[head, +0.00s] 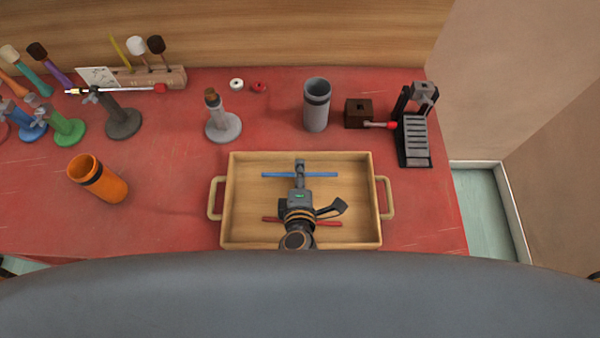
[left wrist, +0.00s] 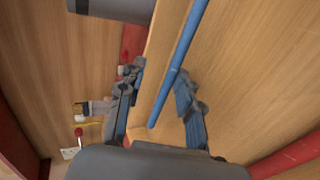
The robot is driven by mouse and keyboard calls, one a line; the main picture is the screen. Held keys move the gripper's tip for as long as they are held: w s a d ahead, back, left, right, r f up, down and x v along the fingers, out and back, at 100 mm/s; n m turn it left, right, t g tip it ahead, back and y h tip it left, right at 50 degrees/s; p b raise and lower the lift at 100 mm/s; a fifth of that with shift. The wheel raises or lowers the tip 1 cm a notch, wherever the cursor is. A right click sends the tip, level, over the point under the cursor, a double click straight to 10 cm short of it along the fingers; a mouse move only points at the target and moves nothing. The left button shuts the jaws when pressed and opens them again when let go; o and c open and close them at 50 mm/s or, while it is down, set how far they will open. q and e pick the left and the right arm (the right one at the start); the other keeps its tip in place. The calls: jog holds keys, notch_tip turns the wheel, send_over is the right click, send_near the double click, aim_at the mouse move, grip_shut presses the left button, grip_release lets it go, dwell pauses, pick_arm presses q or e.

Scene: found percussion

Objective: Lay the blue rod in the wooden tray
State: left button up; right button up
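The blue rod (head: 322,174) lies crosswise in the far part of the wooden tray (head: 377,168), inside its walls, and appears to rest on the tray floor. My left gripper (head: 299,168) is over the middle of the rod, pointing toward the tray's far side. In the left wrist view its fingers (left wrist: 160,85) stand apart, and the blue rod (left wrist: 190,40) runs between them, close to the right-hand finger. The gripper hides the middle of the rod in the head view. My right gripper is not in view.
A red rod (head: 328,223) lies in the near part of the tray. Behind stand a grey cup (head: 316,112), a grey stand (head: 223,126), a brown block (head: 358,110) and a black pedal (head: 414,140).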

pick_arm(q)
jog(key=shift+s, duration=0.1)
jog(key=v, duration=1.1)
jog(key=shift+s+r, duration=0.15)
jog(key=shift+s, duration=0.25)
